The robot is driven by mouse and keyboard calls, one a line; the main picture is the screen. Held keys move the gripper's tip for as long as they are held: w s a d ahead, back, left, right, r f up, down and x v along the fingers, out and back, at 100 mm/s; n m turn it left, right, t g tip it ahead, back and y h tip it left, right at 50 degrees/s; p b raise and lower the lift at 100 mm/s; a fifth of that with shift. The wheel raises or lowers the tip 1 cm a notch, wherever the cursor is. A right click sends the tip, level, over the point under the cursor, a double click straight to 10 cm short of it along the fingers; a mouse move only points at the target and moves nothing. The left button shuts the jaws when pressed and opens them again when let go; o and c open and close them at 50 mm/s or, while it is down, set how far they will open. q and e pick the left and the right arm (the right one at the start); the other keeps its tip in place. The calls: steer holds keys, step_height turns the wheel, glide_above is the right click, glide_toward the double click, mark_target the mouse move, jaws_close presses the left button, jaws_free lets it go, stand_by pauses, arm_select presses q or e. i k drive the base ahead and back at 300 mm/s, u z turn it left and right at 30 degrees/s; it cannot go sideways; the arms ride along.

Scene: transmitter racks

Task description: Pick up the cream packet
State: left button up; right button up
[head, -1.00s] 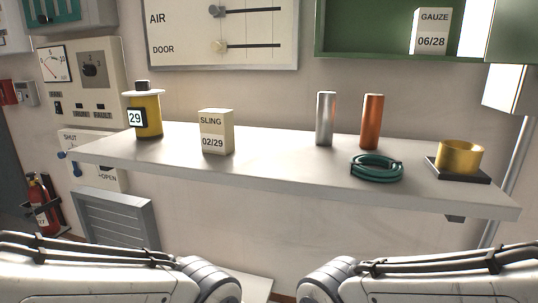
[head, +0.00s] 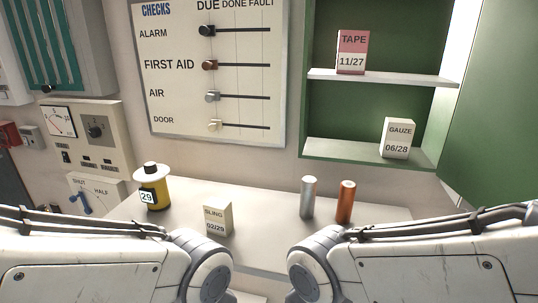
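Two cream packets show in the head view. One, labelled SLING 02/29 (head: 217,219), stands upright on the pale shelf, left of centre. The other, labelled GAUZE 06/28 (head: 397,138), stands upright on the bottom ledge of the green wall cabinet (head: 325,148) at the right. Both of my arms cross the bottom of the view, but only arm links show. Neither gripper is in view, so I cannot see their fingers.
On the pale shelf (head: 265,205) stand a yellow canister (head: 155,190) marked 29, a silver cylinder (head: 308,198) and an orange cylinder (head: 345,203). A pink TAPE packet (head: 352,52) is on the upper cabinet shelf. The cabinet door (head: 495,110) stands open at the right.

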mark_target(217, 212)
steer(key=z, duration=0.5)
steer(key=k, duration=0.85)
steer(key=u, duration=0.5)
